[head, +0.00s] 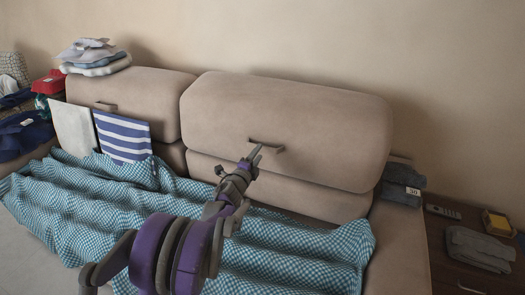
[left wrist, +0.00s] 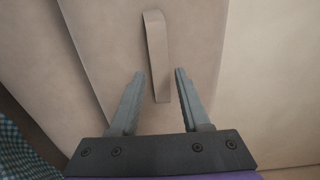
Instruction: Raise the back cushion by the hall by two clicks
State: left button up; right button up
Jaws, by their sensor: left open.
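Two beige back cushions line the sofa: a right one (head: 300,110) and a left one (head: 150,92). I cannot tell which is by the hall. The right cushion has a strap-like handle (head: 268,146) on its front; the left has a similar small handle (head: 106,106). My left gripper (head: 255,157) is open at the right cushion's handle. In the left wrist view the handle (left wrist: 155,45) runs down between the two spread fingers (left wrist: 160,76), with gaps visible on both sides. Contact is not visible. My right gripper is out of view.
A teal checked blanket (head: 190,215) covers the seat. Folded clothes (head: 95,57) lie on the left cushion; a striped cloth (head: 123,138) leans against it. A dark side table (head: 455,270) holding grey cloth (head: 480,249) stands right. The wall is close behind.

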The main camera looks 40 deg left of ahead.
pick_arm(q)
jog(key=shift+x, duration=2.15)
grip_shut()
